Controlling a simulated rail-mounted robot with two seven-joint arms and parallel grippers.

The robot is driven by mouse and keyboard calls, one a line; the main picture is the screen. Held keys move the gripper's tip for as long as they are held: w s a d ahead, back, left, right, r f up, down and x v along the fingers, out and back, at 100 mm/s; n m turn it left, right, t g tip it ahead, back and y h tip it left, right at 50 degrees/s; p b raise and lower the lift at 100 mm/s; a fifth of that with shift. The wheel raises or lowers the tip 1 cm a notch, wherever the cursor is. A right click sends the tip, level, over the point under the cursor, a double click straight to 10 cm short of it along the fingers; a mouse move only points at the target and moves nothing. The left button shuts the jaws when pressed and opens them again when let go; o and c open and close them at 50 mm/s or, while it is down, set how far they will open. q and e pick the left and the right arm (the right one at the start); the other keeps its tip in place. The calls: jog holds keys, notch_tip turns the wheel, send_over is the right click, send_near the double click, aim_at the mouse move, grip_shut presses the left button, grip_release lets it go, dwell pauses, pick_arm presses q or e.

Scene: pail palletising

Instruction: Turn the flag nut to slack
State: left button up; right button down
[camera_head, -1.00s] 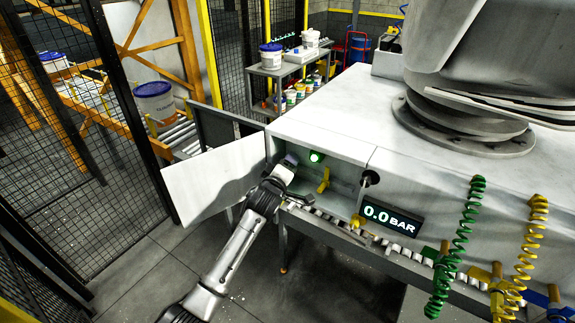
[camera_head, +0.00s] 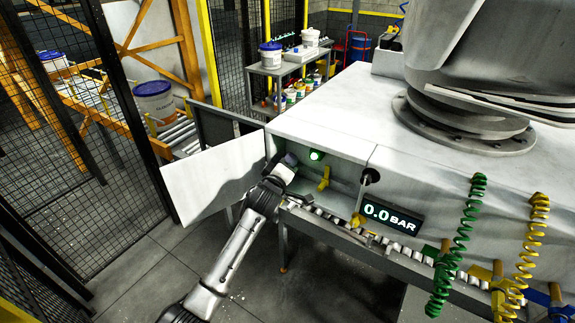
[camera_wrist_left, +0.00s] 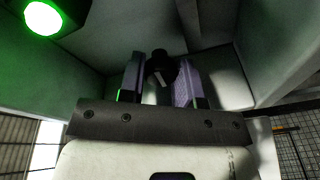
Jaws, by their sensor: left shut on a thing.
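My left gripper (camera_head: 287,164) reaches into the left end of the open cabinet (camera_head: 345,169). In the left wrist view its two purplish fingers (camera_wrist_left: 160,82) are shut on a small dark rounded part (camera_wrist_left: 162,65), which seems to be the flag nut. The fingers stand on either side of it and hide its lower portion. Its flag and exact angle cannot be made out. In the head view the hand hides the part. My right gripper is not in view.
A green lamp (camera_head: 316,155) glows beside the hand and a yellow lever (camera_head: 324,179) stands to its right. The cabinet door (camera_head: 212,178) hangs open at left. A display (camera_head: 391,218) reads 0.0 BAR. A roller track (camera_head: 345,226) runs below the opening.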

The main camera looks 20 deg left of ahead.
pick_arm(q)
jog(key=m+b, duration=0.2)
jog(key=m, duration=0.1)
jog(key=shift+f+m+t, duration=0.2)
jog(key=shift+m+t, duration=0.1)
jog(key=shift+m+h+b, duration=0.4)
jog(key=shift+m+b, duration=0.05)
jog(key=shift+m, duration=0.95)
jog(key=shift+r, duration=0.1)
jog(key=o, duration=0.9)
jog(key=shift+a, duration=0.1)
